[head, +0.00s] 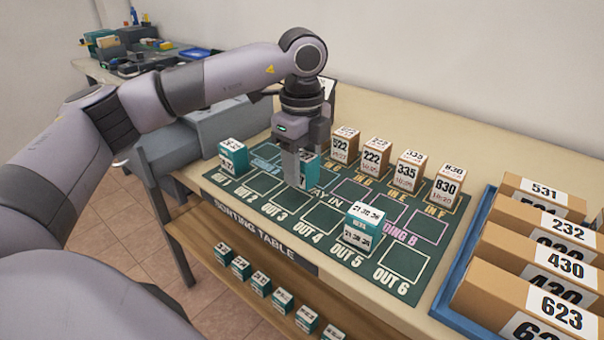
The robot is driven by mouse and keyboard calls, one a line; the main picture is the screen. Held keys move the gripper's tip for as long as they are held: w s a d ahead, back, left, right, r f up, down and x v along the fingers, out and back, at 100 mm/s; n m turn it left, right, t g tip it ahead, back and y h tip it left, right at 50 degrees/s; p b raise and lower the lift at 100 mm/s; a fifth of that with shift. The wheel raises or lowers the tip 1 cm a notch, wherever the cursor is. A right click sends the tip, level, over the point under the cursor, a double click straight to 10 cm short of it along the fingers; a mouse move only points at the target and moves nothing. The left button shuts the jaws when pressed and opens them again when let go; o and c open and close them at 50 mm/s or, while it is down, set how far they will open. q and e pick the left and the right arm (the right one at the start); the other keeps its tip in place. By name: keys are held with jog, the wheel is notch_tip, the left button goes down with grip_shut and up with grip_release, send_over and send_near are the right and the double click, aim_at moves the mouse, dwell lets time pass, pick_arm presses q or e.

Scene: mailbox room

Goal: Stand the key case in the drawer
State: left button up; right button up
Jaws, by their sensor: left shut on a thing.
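My left gripper (301,172) points down over the middle of the sorting mat (325,217). It is shut on a teal and white box (309,168), which the fingers partly hide. I cannot tell whether this box touches the mat. Nothing in the head view can be clearly recognised as a key case or as a drawer. One similar teal and white box (232,158) stands near OUT 1, and another (363,227) stands near OUT 5. My right gripper is not in view.
Several brown numbered boxes (407,172) stand along the mat's back edge. A blue tray (455,290) of larger brown boxes (535,235) is at the right. Several small teal and white boxes (260,284) stand on the lower shelf (200,245). Several outlined squares on the mat are bare.

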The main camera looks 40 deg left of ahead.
aim_at(302, 154)
pick_arm(q)
notch_tip(302, 154, up, 17)
jog(key=p, duration=0.3)
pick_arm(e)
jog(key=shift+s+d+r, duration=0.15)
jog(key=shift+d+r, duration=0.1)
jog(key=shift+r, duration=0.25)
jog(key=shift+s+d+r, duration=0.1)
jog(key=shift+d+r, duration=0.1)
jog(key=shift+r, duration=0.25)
